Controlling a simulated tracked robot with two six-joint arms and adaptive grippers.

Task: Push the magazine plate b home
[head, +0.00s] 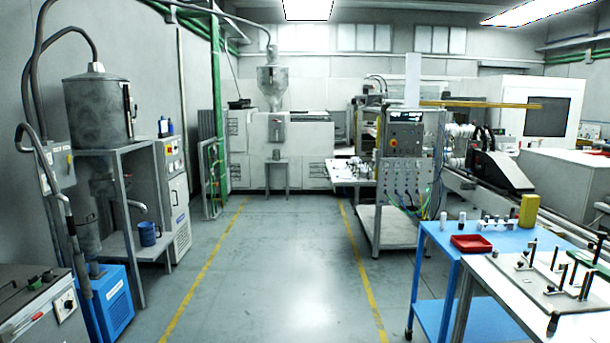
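I cannot pick out the magazine plate b or the label magazine with certainty from here. A machine with a grey control box (404,133) and a panel of coloured hoses (405,182) stands right of centre, some way off. A tall white upright panel (412,80) rises behind the control box; I cannot tell what it is part of. Neither of my grippers is in view.
Grey floor (270,270) between yellow lines is clear. A blue unit (113,300) stands near left.

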